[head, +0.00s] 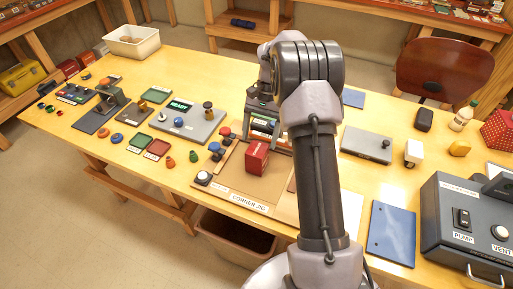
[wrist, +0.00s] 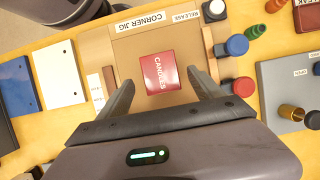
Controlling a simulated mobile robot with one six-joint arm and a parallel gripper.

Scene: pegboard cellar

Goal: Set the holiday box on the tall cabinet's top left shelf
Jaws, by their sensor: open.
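A red box labelled "CANDLES" (head: 257,159) sits in the tray marked "CORNER JIG" (head: 233,192) on the workbench. In the wrist view the same box (wrist: 159,72) lies beyond and between my open fingers, with no contact visible. My gripper (head: 262,127) is open and empty above the jig, behind the box in the head view; it also shows in the wrist view (wrist: 161,84). No box with a readable holiday label shows. I see no tall cabinet in either view.
Blue and red knobs stand beside the jig. A white bin (head: 132,41) stands at the far left. A brown chair (head: 445,68) stands behind.

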